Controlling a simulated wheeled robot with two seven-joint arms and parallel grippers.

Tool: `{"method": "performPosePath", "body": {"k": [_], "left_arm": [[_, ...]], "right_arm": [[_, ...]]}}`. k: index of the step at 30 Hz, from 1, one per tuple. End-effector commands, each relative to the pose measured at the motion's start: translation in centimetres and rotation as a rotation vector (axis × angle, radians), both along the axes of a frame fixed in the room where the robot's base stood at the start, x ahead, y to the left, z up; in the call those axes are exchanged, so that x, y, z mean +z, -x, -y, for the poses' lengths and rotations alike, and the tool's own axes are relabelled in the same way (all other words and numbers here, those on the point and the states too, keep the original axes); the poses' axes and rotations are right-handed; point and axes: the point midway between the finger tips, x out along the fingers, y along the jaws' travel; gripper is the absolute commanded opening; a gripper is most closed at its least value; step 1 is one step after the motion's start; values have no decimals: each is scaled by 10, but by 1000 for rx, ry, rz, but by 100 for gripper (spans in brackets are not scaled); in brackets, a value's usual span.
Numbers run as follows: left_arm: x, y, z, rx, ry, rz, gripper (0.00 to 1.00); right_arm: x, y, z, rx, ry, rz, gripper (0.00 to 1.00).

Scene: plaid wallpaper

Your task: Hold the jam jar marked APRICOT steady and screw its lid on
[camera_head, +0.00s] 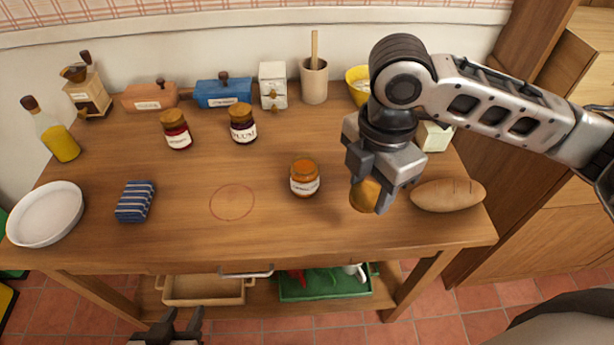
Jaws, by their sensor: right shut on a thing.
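The apricot jam jar (304,184) stands upright on the wooden table, right of centre. Its white label is small, and its top looks orange. My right gripper (372,196) is to the right of the jar, above the table, shut on a round golden lid (364,196). The lid is tilted, partly hidden by the fingers and apart from the jar. My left gripper (178,328) is low at the bottom edge, in front of the table, with its fingers apart and nothing between them.
A thin red circle (232,202) marks bare table left of the jar. The plum jar (243,130) and a red jam jar (176,135) stand behind. A bread loaf (448,195) lies right of my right gripper. A striped cloth (135,202) and white plate (47,214) are left.

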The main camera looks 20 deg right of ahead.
Motion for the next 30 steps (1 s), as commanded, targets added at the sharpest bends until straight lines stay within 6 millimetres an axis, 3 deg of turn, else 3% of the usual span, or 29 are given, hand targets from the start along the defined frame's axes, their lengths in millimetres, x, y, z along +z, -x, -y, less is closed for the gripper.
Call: {"method": "performPosePath", "body": {"k": [9,15,21,30], "left_arm": [[0,0,0,0,0,0,36],[0,0,0,0,0,0,36],[0,0,0,0,0,1,36],[0,0,0,-1,-1,1,36]], "right_arm": [[5,-29,-3,-1015,0,0,25],[8,-43,-4,-1519,0,0,25],[10,-49,-5,-1765,1,-1,25],[10,-49,-5,-1802,0,0,25]]}}
